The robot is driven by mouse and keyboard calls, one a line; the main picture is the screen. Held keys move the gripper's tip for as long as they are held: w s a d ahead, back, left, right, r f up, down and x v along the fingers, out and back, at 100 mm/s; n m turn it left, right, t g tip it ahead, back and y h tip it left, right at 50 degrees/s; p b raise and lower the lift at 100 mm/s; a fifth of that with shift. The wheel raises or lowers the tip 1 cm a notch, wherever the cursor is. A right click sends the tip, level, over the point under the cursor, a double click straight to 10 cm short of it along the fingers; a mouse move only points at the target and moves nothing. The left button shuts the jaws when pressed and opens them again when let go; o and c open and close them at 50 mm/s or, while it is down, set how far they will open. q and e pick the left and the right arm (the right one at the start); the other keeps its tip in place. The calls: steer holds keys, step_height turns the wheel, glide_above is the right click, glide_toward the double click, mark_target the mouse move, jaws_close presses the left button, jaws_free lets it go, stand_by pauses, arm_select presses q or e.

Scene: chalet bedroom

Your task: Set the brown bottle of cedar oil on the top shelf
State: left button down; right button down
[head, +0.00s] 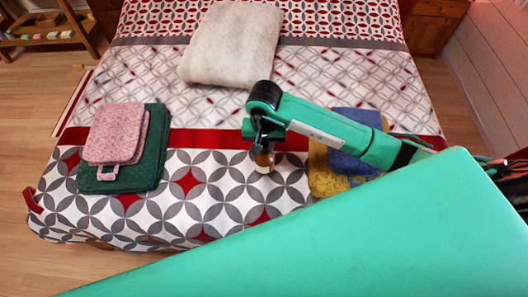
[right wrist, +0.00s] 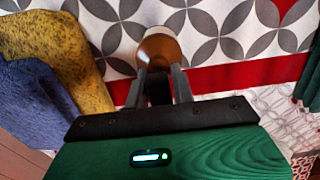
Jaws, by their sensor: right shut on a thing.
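The brown bottle (head: 264,161) is in my right gripper (head: 262,146), over the patterned bedspread in the head view. In the right wrist view the bottle (right wrist: 158,46) shows amber-brown with a pale end, between the two dark fingers of the gripper (right wrist: 158,78), which are shut on it. Whether the bottle touches the bed is hard to tell. A wooden shelf unit (head: 45,41) stands at the upper left of the head view, partly cut off, with small coloured items on it. My left gripper is not in view.
On the bed (head: 215,205) lie pink towels (head: 113,135) on dark green ones (head: 127,177) at left, and blue (head: 350,165) and yellow (head: 322,180) towels at right. A cream folded blanket (head: 232,45) lies farther back.

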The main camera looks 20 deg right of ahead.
steer(key=shift+f, duration=2.25)
steer(key=shift+f, duration=0.1)
